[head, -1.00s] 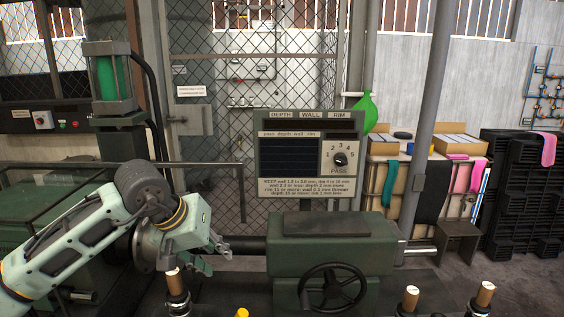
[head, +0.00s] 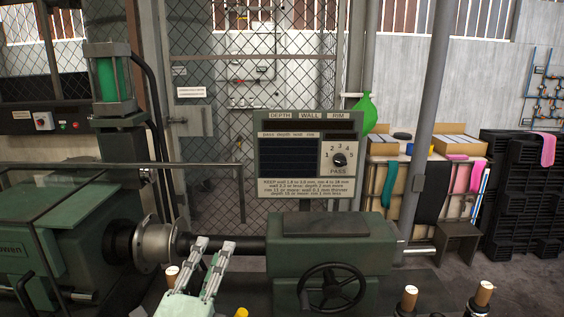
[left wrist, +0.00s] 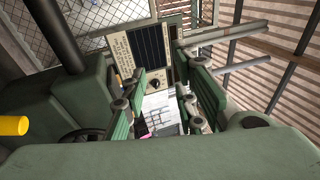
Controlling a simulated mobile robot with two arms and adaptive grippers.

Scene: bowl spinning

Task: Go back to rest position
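My left gripper (head: 214,246) is low in the head view, left of the middle, in front of the lathe's shaft. Its two pale fingers point up and away with a gap between them. In the left wrist view the green fingers (left wrist: 160,108) stand apart with nothing between them, so it is open and empty. My right gripper is in no view. The green lathe has its headstock (head: 60,235) at left with a metal chuck (head: 157,246). Its tailstock (head: 330,242) with a black handwheel (head: 332,289) stands at the middle.
A gauge panel (head: 304,155) stands behind the tailstock and also shows in the left wrist view (left wrist: 148,55). Wooden-topped posts (head: 410,298) and a yellow-topped item (head: 241,312) stand along the front edge. A grey pole (head: 431,130) rises at right. Black crates (head: 520,190) stand far right.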

